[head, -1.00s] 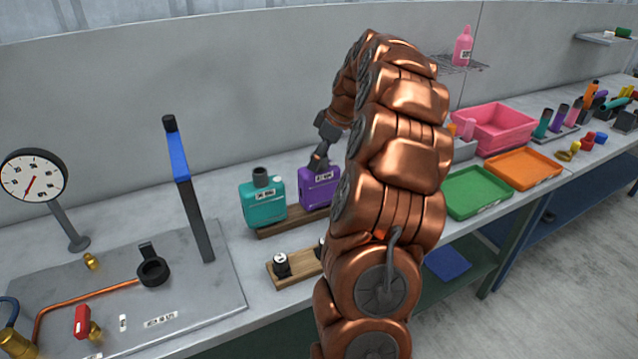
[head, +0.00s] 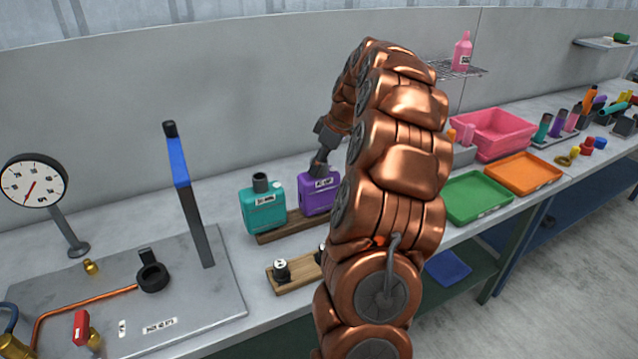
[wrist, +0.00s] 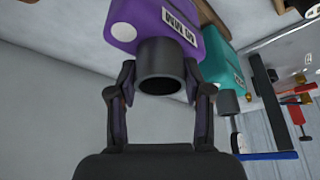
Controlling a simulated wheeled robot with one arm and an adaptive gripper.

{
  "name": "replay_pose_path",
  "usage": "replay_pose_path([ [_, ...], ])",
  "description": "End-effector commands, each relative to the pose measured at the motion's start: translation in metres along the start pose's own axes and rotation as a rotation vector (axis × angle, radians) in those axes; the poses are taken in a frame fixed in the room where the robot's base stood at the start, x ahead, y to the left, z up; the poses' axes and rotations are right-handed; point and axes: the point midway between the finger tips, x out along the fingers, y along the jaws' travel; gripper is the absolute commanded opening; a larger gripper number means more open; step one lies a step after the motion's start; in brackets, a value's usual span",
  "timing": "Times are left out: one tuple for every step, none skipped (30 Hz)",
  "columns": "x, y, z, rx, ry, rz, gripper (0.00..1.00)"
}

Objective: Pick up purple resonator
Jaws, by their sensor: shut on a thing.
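The purple resonator (head: 318,194) is a boxy bottle-like part with a white label and a dark round neck, standing upright at the wooden stand (head: 292,229). I cannot tell whether it is clear of the stand. My gripper (head: 321,167) is above it, and its fingertips are closed on the neck. In the wrist view my gripper (wrist: 160,88) has one finger on each side of the dark neck, with the purple body (wrist: 152,24) beyond. My arm hides part of the stand's right end.
A teal resonator (head: 264,210) stands close on the left. A smaller wooden holder (head: 297,285) with dark fittings lies in front. A tall post with a blue band (head: 178,165) rises farther left. Green (head: 477,197), orange and pink trays are to the right.

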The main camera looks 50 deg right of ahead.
Motion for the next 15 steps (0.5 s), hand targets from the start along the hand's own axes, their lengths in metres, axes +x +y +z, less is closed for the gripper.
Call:
replay_pose_path([
  [0.0,0.0,0.0,0.0,0.001,0.0,0.19],
  [-0.001,0.0,0.0,0.0,0.001,0.0,0.19],
  [-0.001,0.0,-0.001,0.0,0.001,0.001,0.19],
  [-0.002,0.0,-0.001,-0.001,0.001,0.001,0.19],
  [-0.002,0.0,-0.001,-0.001,0.001,0.002,0.19],
  [-0.004,0.001,-0.002,-0.001,0.001,0.003,0.19],
  [-0.005,0.001,-0.003,-0.001,0.002,0.003,0.19],
  [-0.006,0.001,-0.003,-0.001,0.002,0.003,0.19],
  [-0.009,0.001,-0.004,-0.002,0.002,0.003,0.19],
  [-0.011,0.001,-0.005,-0.002,0.002,0.004,0.19],
  [-0.013,0.001,-0.005,-0.002,0.002,0.003,0.19],
  [-0.015,0.001,-0.007,-0.001,0.002,0.004,0.19],
  [-0.017,0.001,-0.007,-0.001,0.002,0.004,0.19],
  [-0.019,0.001,-0.008,-0.001,0.002,0.005,0.19],
  [-0.021,0.001,-0.009,-0.001,0.003,0.005,0.19],
])
